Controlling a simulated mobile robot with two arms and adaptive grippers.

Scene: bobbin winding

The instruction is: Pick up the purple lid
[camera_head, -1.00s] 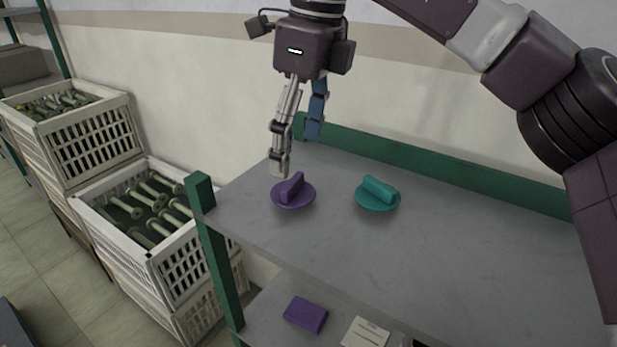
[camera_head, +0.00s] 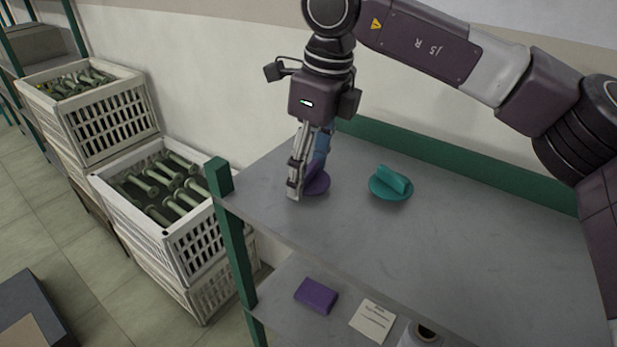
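The purple lid (camera_head: 318,184) lies on the grey top shelf near its left end. It is a round disc, and its handle is hidden behind my gripper. My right gripper (camera_head: 308,178) is down at the lid, pointing downward. Its metal finger is on the near left side of the lid, and its blue finger is behind, partly hidden. Whether the fingers press on the handle does not show. My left gripper is not in view.
A teal lid (camera_head: 390,184) with a bar handle lies to the right on the shelf (camera_head: 420,240). A purple block (camera_head: 316,295) and a paper card (camera_head: 372,320) lie on the lower shelf. A green post (camera_head: 232,240) and white crates (camera_head: 180,252) of bobbins stand left.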

